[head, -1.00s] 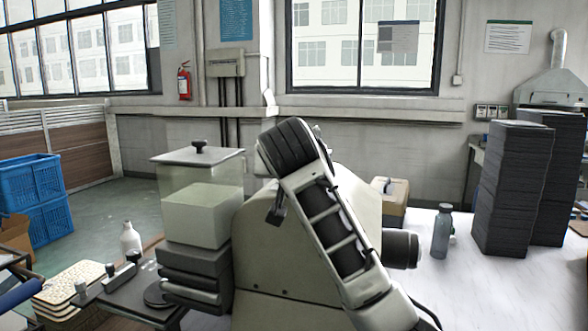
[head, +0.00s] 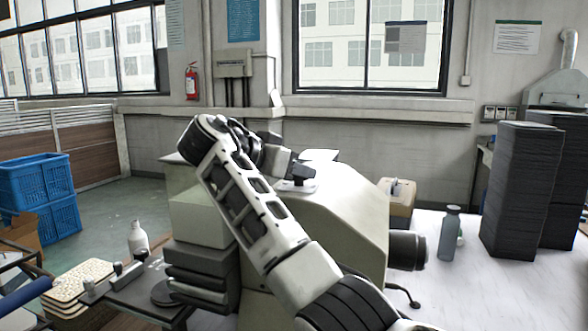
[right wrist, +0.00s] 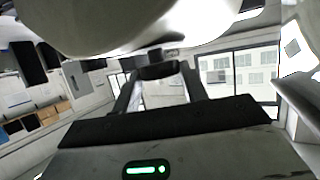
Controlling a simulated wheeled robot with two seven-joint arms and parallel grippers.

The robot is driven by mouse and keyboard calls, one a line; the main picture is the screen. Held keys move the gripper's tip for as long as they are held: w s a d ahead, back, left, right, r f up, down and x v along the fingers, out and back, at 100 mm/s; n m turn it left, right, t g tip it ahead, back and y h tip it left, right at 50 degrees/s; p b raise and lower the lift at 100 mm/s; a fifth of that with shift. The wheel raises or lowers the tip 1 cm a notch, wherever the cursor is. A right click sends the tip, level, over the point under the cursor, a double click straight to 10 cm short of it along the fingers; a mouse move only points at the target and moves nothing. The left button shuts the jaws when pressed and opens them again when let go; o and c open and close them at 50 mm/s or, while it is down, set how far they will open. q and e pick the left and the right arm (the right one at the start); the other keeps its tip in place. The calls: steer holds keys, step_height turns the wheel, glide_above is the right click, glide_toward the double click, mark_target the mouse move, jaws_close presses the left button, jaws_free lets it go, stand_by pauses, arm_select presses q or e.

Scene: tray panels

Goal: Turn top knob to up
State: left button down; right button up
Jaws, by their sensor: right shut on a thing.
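The beige machine (head: 345,205) stands on the table in the middle of the head view. On its top is a small pale plate (head: 295,187). My right gripper (head: 302,173) reaches over from the left and is down at this plate, shut on the small dark knob there. The knob is mostly hidden by the fingers in the head view. In the right wrist view, my right gripper (right wrist: 160,73) has its fingertips drawn in around a dark piece. Which way the knob points cannot be told. My left gripper is not in view.
A grey bottle (head: 449,233) and tall dark stacks (head: 521,190) stand to the right. A white bottle (head: 138,239) stands to the left. The white tabletop is clear in front of the stacks.

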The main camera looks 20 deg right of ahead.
stand_by(0.3)
steer(key=o, duration=1)
steer(key=shift+c, duration=0.2)
